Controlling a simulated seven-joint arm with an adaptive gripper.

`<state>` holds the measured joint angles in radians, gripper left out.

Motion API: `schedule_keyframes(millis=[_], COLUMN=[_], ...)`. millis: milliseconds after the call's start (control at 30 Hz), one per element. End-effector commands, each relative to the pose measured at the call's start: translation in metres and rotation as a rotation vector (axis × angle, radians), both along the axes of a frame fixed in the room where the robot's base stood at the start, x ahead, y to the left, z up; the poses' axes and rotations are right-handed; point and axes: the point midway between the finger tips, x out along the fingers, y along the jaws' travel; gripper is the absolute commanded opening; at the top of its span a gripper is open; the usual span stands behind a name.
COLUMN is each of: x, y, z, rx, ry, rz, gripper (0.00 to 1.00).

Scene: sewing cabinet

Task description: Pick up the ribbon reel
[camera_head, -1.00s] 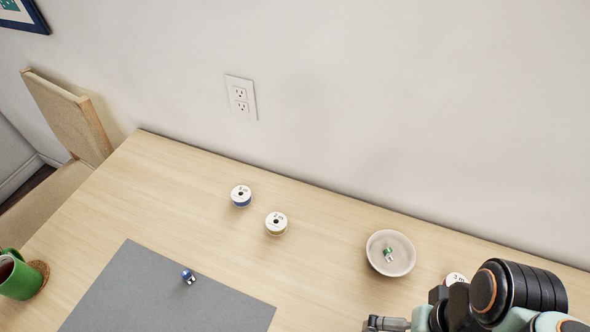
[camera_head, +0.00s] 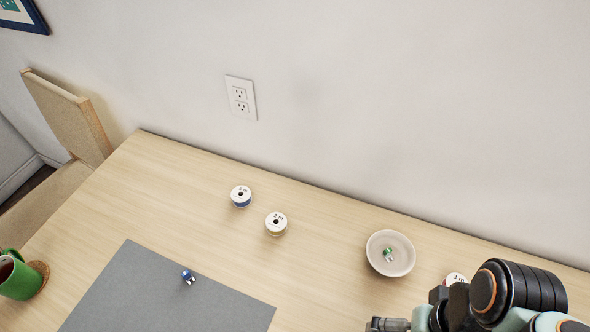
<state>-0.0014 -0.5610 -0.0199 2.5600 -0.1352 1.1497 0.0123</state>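A white-topped reel with a blue band (camera_head: 241,196) stands on the table, left of centre. A second white-topped reel with a yellowish band (camera_head: 276,223) stands just to its right and nearer. A third white-topped reel (camera_head: 455,279) is at the right, partly hidden behind my arm; its band colour is hard to see. My gripper (camera_head: 380,324) shows only as a small grey part at the bottom edge, left of my arm and below the dish. It is apart from the two left reels. Its fingers are too cut off to tell open from shut.
A round pale dish (camera_head: 374,261) holds a small green and white item (camera_head: 389,255). A grey mat (camera_head: 150,295) lies in front with a small blue and white item (camera_head: 188,277). A green mug (camera_head: 18,278) stands by a brown coaster (camera_head: 41,270). The wall borders the table's back.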

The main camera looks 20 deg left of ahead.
Motion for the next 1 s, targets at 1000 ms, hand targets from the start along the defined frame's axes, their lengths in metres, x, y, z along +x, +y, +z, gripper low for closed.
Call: schedule_keyframes(millis=[1000], x=[0.230], y=[0.272], z=[-0.159], rx=[-0.043], ry=[-0.050], rz=[0.157], gripper=[0.88])
